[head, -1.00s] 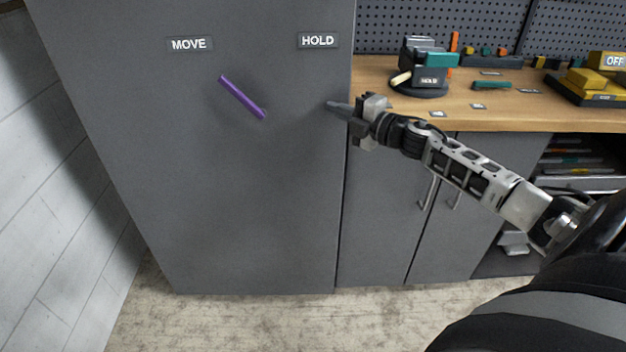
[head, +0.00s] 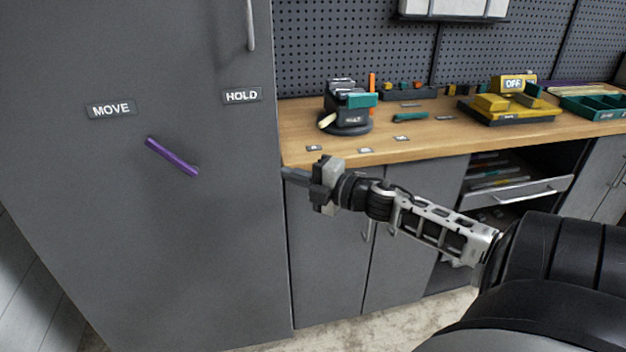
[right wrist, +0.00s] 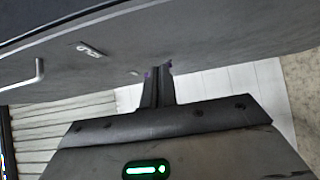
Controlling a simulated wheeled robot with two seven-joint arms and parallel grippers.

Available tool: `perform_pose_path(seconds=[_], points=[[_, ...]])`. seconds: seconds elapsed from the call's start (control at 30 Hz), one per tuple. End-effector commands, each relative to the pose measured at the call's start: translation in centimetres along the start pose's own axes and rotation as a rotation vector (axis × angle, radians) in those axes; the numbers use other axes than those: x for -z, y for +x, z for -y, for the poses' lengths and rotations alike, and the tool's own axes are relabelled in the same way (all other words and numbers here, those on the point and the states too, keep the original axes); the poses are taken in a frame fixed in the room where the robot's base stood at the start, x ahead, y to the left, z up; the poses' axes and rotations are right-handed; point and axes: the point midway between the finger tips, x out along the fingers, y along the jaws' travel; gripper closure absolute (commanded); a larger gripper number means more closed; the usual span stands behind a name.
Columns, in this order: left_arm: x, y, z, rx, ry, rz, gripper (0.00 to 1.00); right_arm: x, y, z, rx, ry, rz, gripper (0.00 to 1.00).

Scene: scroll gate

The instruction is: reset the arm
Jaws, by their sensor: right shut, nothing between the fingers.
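My right gripper (head: 296,175) is shut and empty. In the head view it points left, in front of the right edge of the grey cabinet (head: 230,270) and below the HOLD label. In the right wrist view the closed fingers (right wrist: 157,85) point toward the grey cabinet face (right wrist: 220,35). A purple bar (head: 172,156) sits slanted on the cabinet face, to the left of the gripper and apart from it in the head view. My left gripper is not in view.
The cabinet bears a MOVE label (head: 111,109), a HOLD label (head: 242,96) and a handle (head: 250,25). A wooden workbench (head: 430,145) to the right carries a dark organiser (head: 347,112), a yellow OFF device (head: 510,105) and a green tray (head: 600,108). An open drawer (head: 515,193) sits below.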

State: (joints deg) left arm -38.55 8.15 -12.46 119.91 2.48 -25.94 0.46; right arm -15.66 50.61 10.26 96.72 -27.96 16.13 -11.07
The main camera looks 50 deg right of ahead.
Motion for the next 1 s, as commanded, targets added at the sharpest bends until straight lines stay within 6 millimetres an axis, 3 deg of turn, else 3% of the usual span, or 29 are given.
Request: perform_pose_path(seconds=[0.1,0.3,0.67,0.77,0.87,1.0], points=[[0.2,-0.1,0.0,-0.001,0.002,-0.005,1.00,0.2,-1.9,0.2,0.004,0.002,-0.001,1.00],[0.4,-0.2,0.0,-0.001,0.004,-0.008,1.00,0.3,-3.9,0.2,0.002,0.003,-0.002,1.00],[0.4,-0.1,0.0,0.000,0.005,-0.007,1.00,0.5,-4.3,0.3,0.002,0.010,0.000,1.00],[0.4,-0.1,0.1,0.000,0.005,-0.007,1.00,1.5,-4.6,2.1,0.014,0.093,0.026,1.00],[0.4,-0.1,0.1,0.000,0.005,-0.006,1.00,4.2,-5.3,6.1,0.048,0.297,0.092,1.00],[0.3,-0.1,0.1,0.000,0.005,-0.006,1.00,11.2,-7.1,13.1,0.145,0.716,0.231,1.00]])
